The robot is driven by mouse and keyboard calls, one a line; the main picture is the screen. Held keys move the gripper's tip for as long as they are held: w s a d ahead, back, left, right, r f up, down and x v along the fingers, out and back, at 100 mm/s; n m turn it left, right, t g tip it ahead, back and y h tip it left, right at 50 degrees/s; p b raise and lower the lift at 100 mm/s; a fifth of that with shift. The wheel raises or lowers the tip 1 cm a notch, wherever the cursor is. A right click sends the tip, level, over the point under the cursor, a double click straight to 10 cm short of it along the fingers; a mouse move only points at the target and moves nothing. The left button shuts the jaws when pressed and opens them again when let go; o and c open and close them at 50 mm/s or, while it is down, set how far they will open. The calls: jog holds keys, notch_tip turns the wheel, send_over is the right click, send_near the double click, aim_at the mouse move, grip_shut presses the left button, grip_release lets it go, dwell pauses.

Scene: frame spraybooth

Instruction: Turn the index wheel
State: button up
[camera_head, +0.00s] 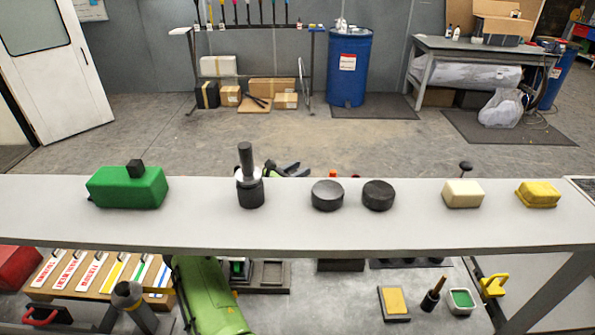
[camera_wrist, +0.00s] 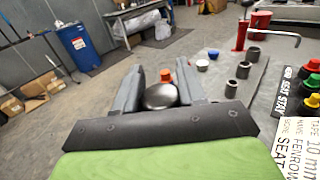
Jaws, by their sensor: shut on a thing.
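In the wrist view my gripper (camera_wrist: 160,74) is shut on a dark, round-topped knob (camera_wrist: 160,96), with one grey finger on each side of it. I cannot tell from this view whether the knob belongs to the index wheel; anything below it is hidden by the fingers and the dark gripper body. In the head view my green arm passes under the pale shelf, and a green and black part of it (camera_head: 288,170) shows just beyond the shelf's far edge. The fingers and the held knob cannot be made out there.
The pale shelf (camera_head: 330,232) carries a green block (camera_head: 127,190), a black-and-silver cylinder (camera_head: 250,193), two black discs, a cream block (camera_head: 463,194) and a yellow block (camera_head: 538,194). In the wrist view, an orange cup (camera_wrist: 166,75), grey cylinders (camera_wrist: 243,69) and coloured knobs stand beyond and right.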

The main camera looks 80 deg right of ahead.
jog(key=shift+t+p, duration=0.3)
jog(key=shift+c, duration=0.2)
